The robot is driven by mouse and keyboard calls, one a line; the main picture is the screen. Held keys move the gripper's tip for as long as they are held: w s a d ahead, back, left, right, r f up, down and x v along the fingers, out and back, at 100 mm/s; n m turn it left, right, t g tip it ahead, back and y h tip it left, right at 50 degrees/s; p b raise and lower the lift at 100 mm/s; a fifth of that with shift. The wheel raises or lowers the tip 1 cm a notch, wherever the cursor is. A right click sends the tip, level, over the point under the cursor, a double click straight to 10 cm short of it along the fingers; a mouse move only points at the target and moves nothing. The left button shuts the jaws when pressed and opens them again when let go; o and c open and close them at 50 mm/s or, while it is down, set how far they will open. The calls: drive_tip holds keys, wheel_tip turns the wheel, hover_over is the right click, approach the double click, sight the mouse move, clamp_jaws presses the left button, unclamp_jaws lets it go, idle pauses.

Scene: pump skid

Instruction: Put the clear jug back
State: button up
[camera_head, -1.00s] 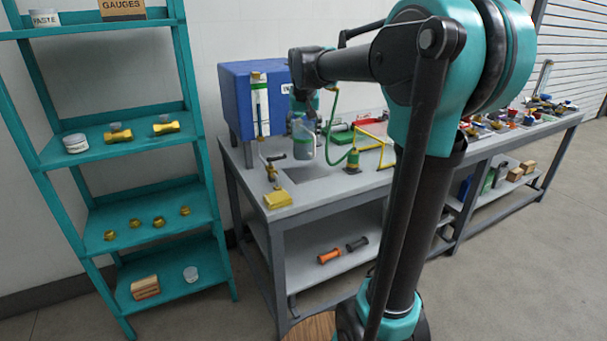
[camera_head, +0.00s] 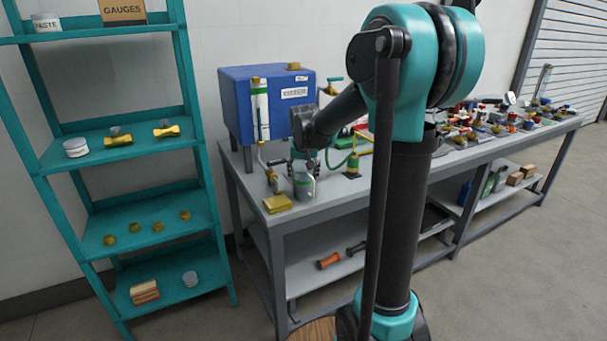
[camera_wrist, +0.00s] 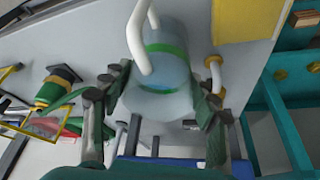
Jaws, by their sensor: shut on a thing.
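The clear jug (camera_head: 304,186) is at the left part of the grey bench, low over the top. I cannot tell whether its base touches the bench. In the wrist view the jug (camera_wrist: 168,68) shows a pale see-through body with a green band, and a white curved bar, perhaps its handle, crosses in front. My gripper (camera_head: 303,162) comes down on the jug from above. Its fingers (camera_wrist: 155,105) close on the jug from both sides in the wrist view.
A yellow block (camera_head: 277,203) lies just left of the jug at the bench's front edge. A blue box (camera_head: 270,92) with a gauge tube stands behind. A green-and-black fitting (camera_head: 353,164) stands to the right. A teal shelf (camera_head: 150,150) is at the left.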

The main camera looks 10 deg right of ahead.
drive_tip(key=shift+f, duration=0.1)
drive_tip(key=o, duration=1.6)
drive_tip(key=d+v, duration=0.1)
drive_tip(key=v, duration=1.1)
drive_tip(key=shift+n+y, duration=0.3)
drive_tip(key=shift+n, duration=0.5)
drive_tip(key=s+d+f, duration=0.1)
drive_tip(key=s+f, duration=0.6)
drive_tip(key=s, duration=0.1)
drive_tip(key=s+d+f, duration=0.1)
drive_tip(key=s+f, duration=0.7)
drive_tip(key=s, duration=0.1)
drive_tip(key=s+d+f, duration=0.1)
drive_tip(key=s+f, duration=0.7)
drive_tip(key=shift+s+d, duration=0.15)
drive_tip(key=shift+d, duration=0.2)
